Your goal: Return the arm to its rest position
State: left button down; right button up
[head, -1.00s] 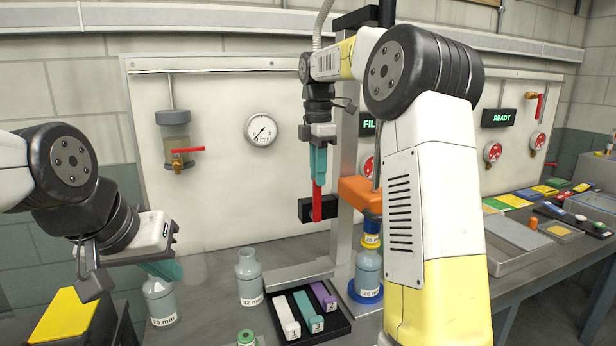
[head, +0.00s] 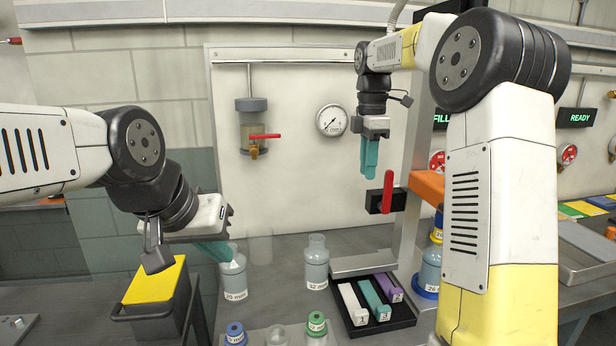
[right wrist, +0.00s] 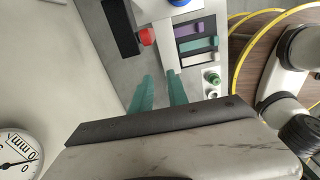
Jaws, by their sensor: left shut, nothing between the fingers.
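My right gripper (head: 369,160) hangs in front of the wall panel with its teal fingers pointing down. In the right wrist view its fingers (right wrist: 160,92) are apart with nothing between them. A red lever (head: 388,188) on a black box (head: 375,202) stands just right of and below these fingertips; the lever also shows in the right wrist view (right wrist: 147,37), clear of them.
A 32 mm bottle (head: 315,268) and a black tray (head: 404,323) with labelled bars stand on the bench. A yellow-topped box (head: 155,280) is below my left arm. Green-capped (head: 316,322) and blue-capped (head: 235,334) bottles stand at the front. A metal post (head: 415,150) rises beside the lever.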

jog(key=s+r+m+t+y, duration=0.1)
jog(key=s+r+m+t, duration=0.15)
jog(key=s+m, duration=0.9)
jog(key=s+f+m+t+y, duration=0.1)
jog(key=s+f+m+t, duration=0.2)
jog(key=s+f+m, duration=0.4)
jog(key=s+f, duration=0.1)
jog(key=s, duration=0.7)
jog(key=shift+s+m, duration=0.35)
